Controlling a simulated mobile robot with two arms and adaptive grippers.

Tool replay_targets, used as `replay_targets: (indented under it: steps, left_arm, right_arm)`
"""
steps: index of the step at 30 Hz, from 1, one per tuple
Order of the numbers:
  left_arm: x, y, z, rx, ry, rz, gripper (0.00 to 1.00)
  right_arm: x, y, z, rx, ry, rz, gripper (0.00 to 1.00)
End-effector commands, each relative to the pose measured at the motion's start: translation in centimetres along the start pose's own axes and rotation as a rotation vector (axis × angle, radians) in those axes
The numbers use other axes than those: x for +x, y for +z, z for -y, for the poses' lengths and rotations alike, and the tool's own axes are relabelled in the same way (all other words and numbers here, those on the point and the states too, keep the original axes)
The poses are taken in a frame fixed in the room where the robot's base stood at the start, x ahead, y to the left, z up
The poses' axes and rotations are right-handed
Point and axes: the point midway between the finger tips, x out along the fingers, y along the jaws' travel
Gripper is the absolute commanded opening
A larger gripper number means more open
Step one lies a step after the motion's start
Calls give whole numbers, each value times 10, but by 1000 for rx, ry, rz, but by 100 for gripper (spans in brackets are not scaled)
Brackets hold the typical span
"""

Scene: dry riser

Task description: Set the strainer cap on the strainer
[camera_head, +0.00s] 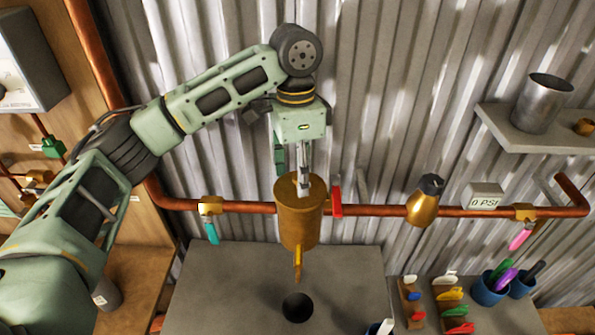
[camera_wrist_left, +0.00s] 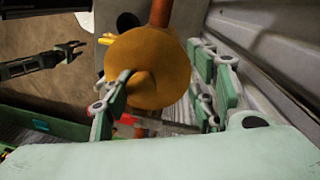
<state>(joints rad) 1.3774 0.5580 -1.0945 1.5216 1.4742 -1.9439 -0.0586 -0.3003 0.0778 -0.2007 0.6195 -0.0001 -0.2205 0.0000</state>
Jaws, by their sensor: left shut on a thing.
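My left gripper (camera_head: 303,180) points down at the top of a brass cylinder on the copper pipe, which looks like the strainer (camera_head: 299,222). In the left wrist view the round brass top, probably the strainer cap (camera_wrist_left: 165,75), lies below the gripper. My left fingers are around a small raised knob at its middle. I cannot make out a seam or gap between cap and strainer. A brass spout (camera_head: 297,262) hangs under the cylinder. My right gripper (camera_wrist_left: 80,50) shows at the left of the left wrist view, away from the cylinder, with its fingers apart.
A red lever (camera_head: 337,202) stands close right of the cylinder. A brass bulb (camera_head: 423,205) with a dark top and a gauge reading 0 PSI (camera_head: 484,196) are farther right. A grey bench (camera_head: 230,295) with a dark hole (camera_head: 297,307) lies below; corrugated metal stands behind.

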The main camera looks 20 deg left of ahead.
Motion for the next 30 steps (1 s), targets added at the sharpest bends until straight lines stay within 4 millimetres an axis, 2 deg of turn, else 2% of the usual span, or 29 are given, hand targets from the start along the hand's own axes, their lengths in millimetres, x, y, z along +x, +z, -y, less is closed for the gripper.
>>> replay_targets:
  steps: [4,5,12,23,26,30]
  left_arm:
    - [3,0,-1,2,6,5,0]
    - [3,0,-1,2,6,5,53]
    - [3,0,-1,1,5,5,74]
    - [0,0,-1,0,3,3,74]
    - [-10,-1,0,1,2,1,74]
    - [-36,0,0,0,1,0,74]
  right_arm:
    - [0,0,0,0,0,0,40]
    - [0,0,0,0,0,0,40]
    - [0,0,0,0,0,0,40]
    - [0,1,-6,-1,6,0,40]
    - [0,0,-4,-1,5,0,40]
    - [0,0,-3,-1,4,-1,40]
